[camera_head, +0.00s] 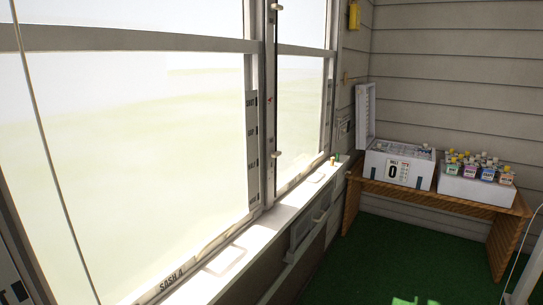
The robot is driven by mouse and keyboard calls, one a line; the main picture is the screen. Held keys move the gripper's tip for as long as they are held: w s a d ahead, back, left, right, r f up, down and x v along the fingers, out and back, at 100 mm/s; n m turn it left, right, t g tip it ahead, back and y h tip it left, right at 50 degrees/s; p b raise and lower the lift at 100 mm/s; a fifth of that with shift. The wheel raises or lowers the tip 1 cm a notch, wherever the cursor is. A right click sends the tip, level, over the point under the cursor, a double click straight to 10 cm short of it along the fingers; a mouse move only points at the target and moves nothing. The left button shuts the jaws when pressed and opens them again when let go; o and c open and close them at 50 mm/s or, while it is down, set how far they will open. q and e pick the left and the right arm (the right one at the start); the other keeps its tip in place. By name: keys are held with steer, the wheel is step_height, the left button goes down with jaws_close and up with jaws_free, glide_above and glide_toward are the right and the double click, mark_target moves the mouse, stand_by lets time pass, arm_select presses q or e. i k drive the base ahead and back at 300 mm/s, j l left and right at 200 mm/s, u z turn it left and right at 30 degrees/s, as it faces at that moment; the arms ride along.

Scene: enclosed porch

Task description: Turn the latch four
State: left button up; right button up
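I cannot tell which part, if any of these, is latch four. Neither of my grippers is in view.
A white sill (265,235) runs under the windows, with small items at its far end. A wooden bench (440,195) holds an open white box (372,165) and a tray of small bottles (470,189). Green floor (385,250) lies clear before it. A bright green shape (413,301) shows at the bottom edge.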

mark_target(274, 154)
steer(key=i+l+u, duration=0.15)
steer(key=i+l, duration=0.2)
steer(key=i+l+u, duration=0.15)
steer(key=i+l, duration=0.15)
steer(key=l, duration=0.25)
